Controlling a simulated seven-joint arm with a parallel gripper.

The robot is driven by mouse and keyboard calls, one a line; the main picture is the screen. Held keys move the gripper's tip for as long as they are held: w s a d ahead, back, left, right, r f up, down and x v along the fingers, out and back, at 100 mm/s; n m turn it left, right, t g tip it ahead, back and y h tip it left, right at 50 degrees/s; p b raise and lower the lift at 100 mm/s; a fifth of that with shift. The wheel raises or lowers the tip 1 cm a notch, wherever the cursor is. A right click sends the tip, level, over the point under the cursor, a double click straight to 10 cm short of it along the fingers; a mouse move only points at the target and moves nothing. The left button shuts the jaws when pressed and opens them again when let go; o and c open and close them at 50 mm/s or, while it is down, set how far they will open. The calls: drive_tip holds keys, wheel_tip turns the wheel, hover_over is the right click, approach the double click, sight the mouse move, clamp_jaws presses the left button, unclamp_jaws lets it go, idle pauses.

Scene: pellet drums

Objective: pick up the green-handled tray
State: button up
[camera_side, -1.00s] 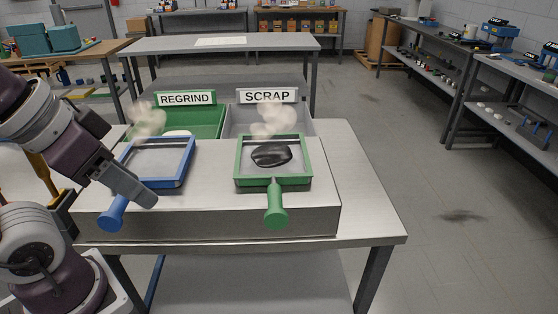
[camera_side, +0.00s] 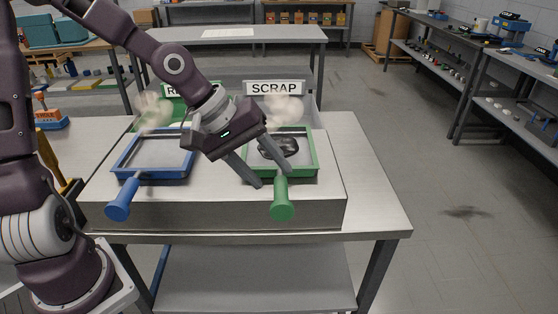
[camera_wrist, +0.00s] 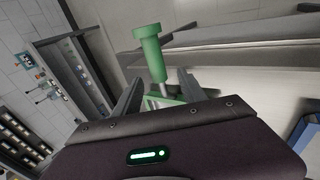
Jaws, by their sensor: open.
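The green-handled tray (camera_side: 314,160) sits at the right on the raised metal block, its green handle (camera_side: 281,203) pointing to the front. A dark, shiny lump (camera_side: 280,146) lies in it, partly behind my gripper. My gripper (camera_side: 274,181) is open and angled down over the tray's front edge, by the root of the handle. In the wrist view the green handle (camera_wrist: 150,45) shows between and beyond the two fingers; I see no grip on it. The tray's frame is partly hidden by my gripper there.
A blue-handled tray (camera_side: 120,170) sits to the left on the same block. Behind are a green bin marked REGRIND, mostly hidden by my arm, and a grey bin with a SCRAP sign (camera_side: 274,88). The table's right end (camera_side: 375,210) is clear.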

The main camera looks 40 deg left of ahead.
sight(277, 184)
drive_tip(key=shift+s+d+r+h, duration=0.1)
drive_tip(key=shift+s+d+h, duration=0.2)
drive_tip(key=shift+s+d, duration=0.1)
drive_tip(key=shift+w+d+f, duration=0.1)
drive_tip(key=shift+d+f, duration=0.1)
drive_tip(key=shift+f, duration=0.05)
drive_tip(key=shift+x, duration=2.2)
drive_tip(key=shift+c, duration=0.4)
clamp_jaws()
